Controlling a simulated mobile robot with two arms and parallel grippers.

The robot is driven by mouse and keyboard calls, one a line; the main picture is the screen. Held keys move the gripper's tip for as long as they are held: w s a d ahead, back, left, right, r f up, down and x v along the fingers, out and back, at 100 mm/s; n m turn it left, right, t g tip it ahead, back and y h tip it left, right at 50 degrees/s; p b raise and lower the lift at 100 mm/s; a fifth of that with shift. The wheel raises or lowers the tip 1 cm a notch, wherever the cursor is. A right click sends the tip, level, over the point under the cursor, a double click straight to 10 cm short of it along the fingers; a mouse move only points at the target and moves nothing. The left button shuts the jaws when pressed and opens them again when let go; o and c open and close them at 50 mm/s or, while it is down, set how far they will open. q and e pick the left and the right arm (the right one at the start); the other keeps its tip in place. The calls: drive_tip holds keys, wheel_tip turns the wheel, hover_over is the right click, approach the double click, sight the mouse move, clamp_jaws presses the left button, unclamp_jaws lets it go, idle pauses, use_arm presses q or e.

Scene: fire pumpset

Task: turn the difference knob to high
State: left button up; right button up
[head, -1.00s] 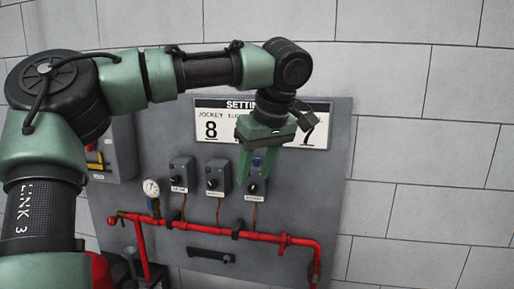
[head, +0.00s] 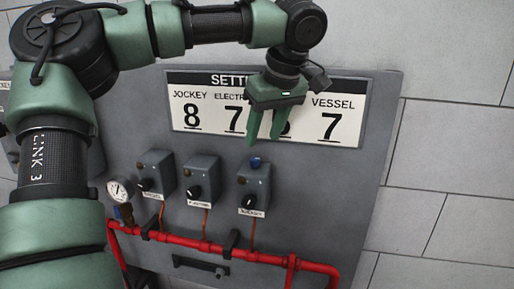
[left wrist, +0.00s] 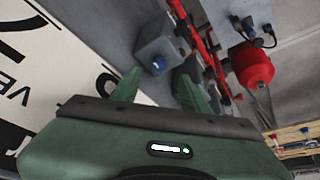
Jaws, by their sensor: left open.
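Three grey switch boxes hang in a row on the panel, each with a black knob: left knob (head: 146,184), middle knob (head: 194,191) and right knob (head: 249,201). Their small labels are too blurred to read, so I cannot tell which is the difference knob. The right box (head: 262,180) has a blue part on top. My left gripper (head: 265,138) is open and empty, above the right box and in front of the settings sign. In the left wrist view, a grey box (left wrist: 157,43) with a blue part shows beyond the open fingers (left wrist: 157,88). My right gripper is not in view.
The settings sign (head: 345,122) reads 8 for jockey and 7 for vessel; my gripper partly covers it. A red tank (left wrist: 251,66) shows in the wrist view.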

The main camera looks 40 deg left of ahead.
sight(255, 159)
use_arm(q)
drive_tip(key=x, duration=0.1)
drive_tip(key=p+x, duration=0.1)
drive_tip(key=x, duration=0.2)
drive_tip(key=shift+s+a+f, duration=0.15)
drive_tip(key=shift+s+a, duration=0.15)
drive_tip(key=shift+a, duration=0.1)
drive_tip(key=shift+w+a+f+p, duration=0.25)
drive_tip(key=shift+a+f+p, duration=0.1)
drive_tip(key=shift+f, duration=0.2)
drive_tip(key=shift+w+a+f+p, duration=0.25)
drive_tip(key=shift+a+f, duration=0.1)
drive_tip(key=shift+f, duration=0.2)
drive_tip(key=shift+w+a+f, duration=0.1)
drive_tip(key=shift+w+f, duration=0.15)
drive_tip(key=shift+f, duration=0.1)
drive_tip(key=shift+s, duration=0.1)
drive_tip(key=shift+s+d+r, duration=0.1)
drive_tip(key=shift+d+r, duration=0.05)
drive_tip(key=shift+d, duration=0.3)
drive_tip(key=c, duration=0.9)
clamp_jaws()
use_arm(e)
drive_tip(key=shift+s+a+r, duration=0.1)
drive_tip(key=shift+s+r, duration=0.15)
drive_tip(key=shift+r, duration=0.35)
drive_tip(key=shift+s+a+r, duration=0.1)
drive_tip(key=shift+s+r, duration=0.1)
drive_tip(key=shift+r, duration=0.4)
